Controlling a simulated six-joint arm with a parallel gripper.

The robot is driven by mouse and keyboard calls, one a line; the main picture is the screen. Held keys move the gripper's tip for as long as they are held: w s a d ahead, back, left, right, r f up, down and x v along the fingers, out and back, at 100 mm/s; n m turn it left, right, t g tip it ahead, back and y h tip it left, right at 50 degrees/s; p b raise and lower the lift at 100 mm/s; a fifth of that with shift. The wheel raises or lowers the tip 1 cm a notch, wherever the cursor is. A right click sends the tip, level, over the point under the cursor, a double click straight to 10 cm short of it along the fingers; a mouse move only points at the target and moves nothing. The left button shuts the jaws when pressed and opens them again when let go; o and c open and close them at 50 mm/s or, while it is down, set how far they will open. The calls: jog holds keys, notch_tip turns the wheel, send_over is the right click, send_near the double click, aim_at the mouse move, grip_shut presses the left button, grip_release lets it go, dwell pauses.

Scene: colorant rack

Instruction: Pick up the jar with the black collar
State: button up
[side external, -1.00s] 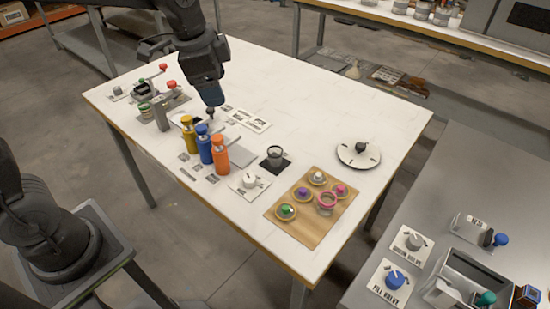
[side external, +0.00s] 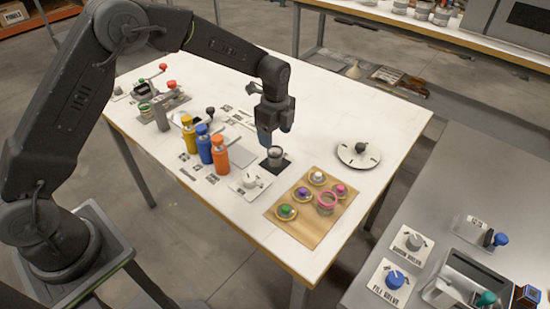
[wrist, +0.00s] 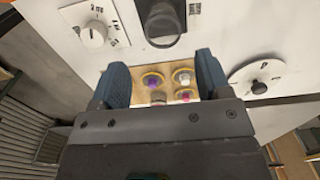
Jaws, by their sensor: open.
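The jar with the black collar (side external: 275,157) is a small grey, glassy jar with a dark rim. It stands upright on a black square mat (side external: 268,166) near the middle of the white table. In the wrist view the jar (wrist: 162,22) shows at the top, beyond the fingers. My gripper (side external: 266,138) is just above and slightly left of the jar in the side view, pointing down. Its two blue fingers (wrist: 164,72) are apart with nothing between them. In the side view the finger partly overlaps the jar's left edge, and I cannot tell the exact gap.
A wooden board (side external: 290,232) with several coloured knobs and a pink-rimmed jar (side external: 326,202) lies in front right. A white dial plate (side external: 249,183) and orange (side external: 220,155), blue (side external: 204,146) and yellow (side external: 189,136) bottles stand left. A round dial (side external: 358,154) is right. The table's back right is clear.

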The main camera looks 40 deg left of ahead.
aim_at(275, 154)
jog(key=f, duration=0.8)
jog(key=shift+w+a+f, duration=0.2)
jog(key=shift+c, duration=0.3)
jog(key=c, duration=0.9)
